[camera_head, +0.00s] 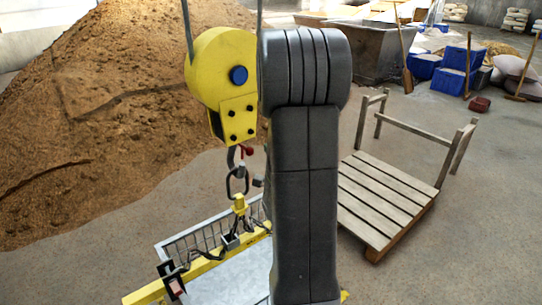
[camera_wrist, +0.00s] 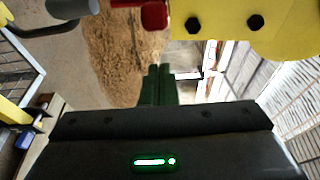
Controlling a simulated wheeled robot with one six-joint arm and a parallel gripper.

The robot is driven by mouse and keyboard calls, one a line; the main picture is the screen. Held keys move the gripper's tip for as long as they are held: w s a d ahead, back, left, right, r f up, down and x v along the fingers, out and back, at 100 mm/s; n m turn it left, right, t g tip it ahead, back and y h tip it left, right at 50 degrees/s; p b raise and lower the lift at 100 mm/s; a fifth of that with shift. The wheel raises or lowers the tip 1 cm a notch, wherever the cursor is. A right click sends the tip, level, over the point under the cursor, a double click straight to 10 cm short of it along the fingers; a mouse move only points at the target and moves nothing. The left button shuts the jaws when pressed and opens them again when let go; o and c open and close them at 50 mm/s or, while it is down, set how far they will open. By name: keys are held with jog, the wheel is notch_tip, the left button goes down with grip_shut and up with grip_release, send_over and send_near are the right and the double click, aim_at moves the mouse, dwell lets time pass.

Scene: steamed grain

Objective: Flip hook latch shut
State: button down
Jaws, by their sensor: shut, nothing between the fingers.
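A yellow hook block (camera_head: 222,85) with a blue round cap hangs from rods, left of my arm. It also fills the upper right of the wrist view (camera_wrist: 240,25). A small red latch (camera_head: 247,151) shows below the block; in the wrist view the red latch (camera_wrist: 154,15) is close, at the top edge, cut off by it. The grey hook (camera_head: 229,157) hangs under the block. A grey link (camera_head: 238,184) hangs below it. My gripper (camera_wrist: 158,70) has green fingers, shut and empty, apart from the latch in the picture. The head view hides my gripper behind my arm.
A yellow lifting beam (camera_head: 150,293) with chains lies over a metal basket (camera_head: 205,235) below the hook. A wooden pallet cart (camera_head: 385,200) stands right of my arm. A large grain heap (camera_head: 110,110) fills the left. Some concrete floor is clear between them.

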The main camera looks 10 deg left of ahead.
jog(key=s+a+v, duration=0.1)
jog(key=v, duration=0.8)
jog(key=shift+s, duration=0.35)
jog(key=shift+w, duration=0.1)
